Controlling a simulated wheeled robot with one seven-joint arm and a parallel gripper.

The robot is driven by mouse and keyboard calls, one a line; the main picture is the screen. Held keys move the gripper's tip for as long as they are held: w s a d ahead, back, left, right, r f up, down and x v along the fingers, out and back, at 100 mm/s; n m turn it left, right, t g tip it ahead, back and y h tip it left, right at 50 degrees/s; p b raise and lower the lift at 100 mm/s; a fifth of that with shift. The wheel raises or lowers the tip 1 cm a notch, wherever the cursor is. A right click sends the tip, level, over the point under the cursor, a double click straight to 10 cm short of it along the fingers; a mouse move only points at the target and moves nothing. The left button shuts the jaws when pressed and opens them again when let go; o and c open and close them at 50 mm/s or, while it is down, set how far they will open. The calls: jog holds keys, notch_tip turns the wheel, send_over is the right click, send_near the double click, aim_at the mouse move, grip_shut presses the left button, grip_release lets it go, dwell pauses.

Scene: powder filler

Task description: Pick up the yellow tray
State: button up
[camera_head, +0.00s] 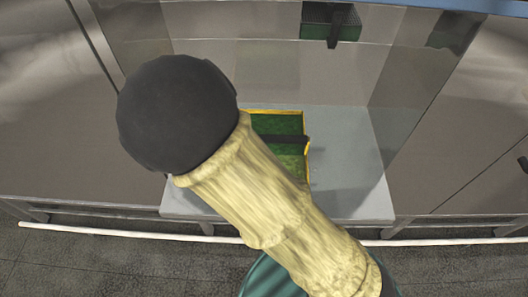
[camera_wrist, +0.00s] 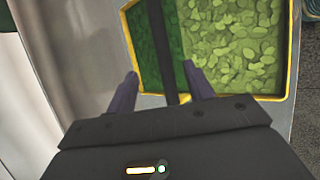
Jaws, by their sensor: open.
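The yellow tray (camera_head: 305,122) sits on a grey shelf in the head view, partly hidden behind my arm. It has a yellow rim and green contents. In the wrist view the tray (camera_wrist: 294,48) fills the upper right, with dark green on one side and lighter green pieces on the other. A dark bar (camera_wrist: 165,45) crosses it; the bar (camera_head: 290,139) also shows in the head view. My gripper (camera_wrist: 160,70) is open, with its two purple fingers on either side of the bar near the tray's edge. Contact cannot be told. The head view hides the gripper behind my arm.
The grey shelf (camera_head: 350,190) has bare room to the right of the tray. Clear panels (camera_head: 415,85) and grey cabinet walls (camera_head: 60,110) flank the recess. A green shape with a dark bar (camera_head: 331,22), perhaps a reflection, shows at the top.

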jog(key=p+x, duration=0.2)
jog(key=x, duration=0.8)
jog(key=shift+f, duration=0.35)
jog(key=shift+d, duration=0.15)
jog(key=shift+p+x, duration=0.75)
jog(key=shift+p, duration=0.05)
jog(key=shift+p+x, duration=0.65)
jog(key=shift+x, duration=1.2)
jog(key=shift+s+d, duration=0.1)
grip_shut()
